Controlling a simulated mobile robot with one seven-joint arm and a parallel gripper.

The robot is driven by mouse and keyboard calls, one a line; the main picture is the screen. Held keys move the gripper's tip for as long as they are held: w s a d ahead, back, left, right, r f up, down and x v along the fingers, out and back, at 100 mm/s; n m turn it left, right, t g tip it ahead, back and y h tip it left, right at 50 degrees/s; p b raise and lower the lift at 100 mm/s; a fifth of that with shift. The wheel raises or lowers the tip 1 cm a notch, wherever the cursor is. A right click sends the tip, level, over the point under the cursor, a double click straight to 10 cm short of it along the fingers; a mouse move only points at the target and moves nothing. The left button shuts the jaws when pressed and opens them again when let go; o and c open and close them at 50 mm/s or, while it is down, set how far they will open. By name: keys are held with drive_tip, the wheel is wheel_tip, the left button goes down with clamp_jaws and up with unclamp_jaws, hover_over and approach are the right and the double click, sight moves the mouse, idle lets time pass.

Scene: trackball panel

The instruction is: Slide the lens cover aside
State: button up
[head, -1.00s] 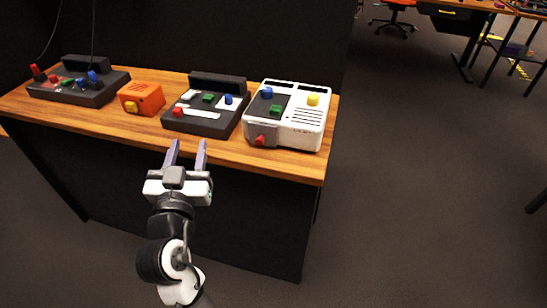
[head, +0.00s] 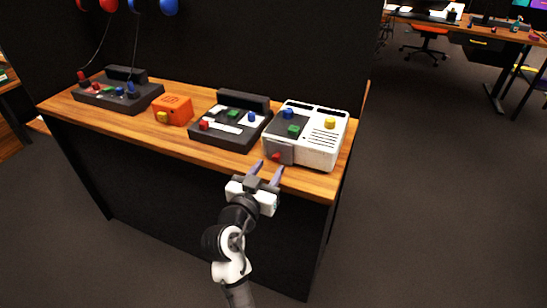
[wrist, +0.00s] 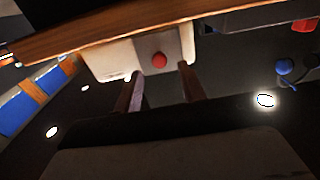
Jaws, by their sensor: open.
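A white console (head: 323,148) stands at the right end of the wooden table, with a grey panel on its left side. The panel carries a blue knob (head: 288,113), a green button (head: 294,129) and, low at the front, a red knob (head: 276,156). I cannot tell which part is the lens cover. My gripper (head: 270,167) is open and empty, just in front of the red knob at the table's front edge. In the wrist view, the red knob (wrist: 159,60) shows between and beyond the fingertips (wrist: 158,72); contact is not visible.
On the wooden table (head: 170,134), a black panel (head: 226,141) stands left of the console. Further left are an orange box (head: 173,110) and another black control panel (head: 112,97). A dark wall rises behind. The floor in front is clear.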

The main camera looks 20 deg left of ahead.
sight(275, 159)
drive_tip(key=shift+w+d+p, duration=0.1)
drive_tip(key=shift+w+p, duration=0.2)
drive_tip(key=shift+w, duration=1.65)
clamp_jaws()
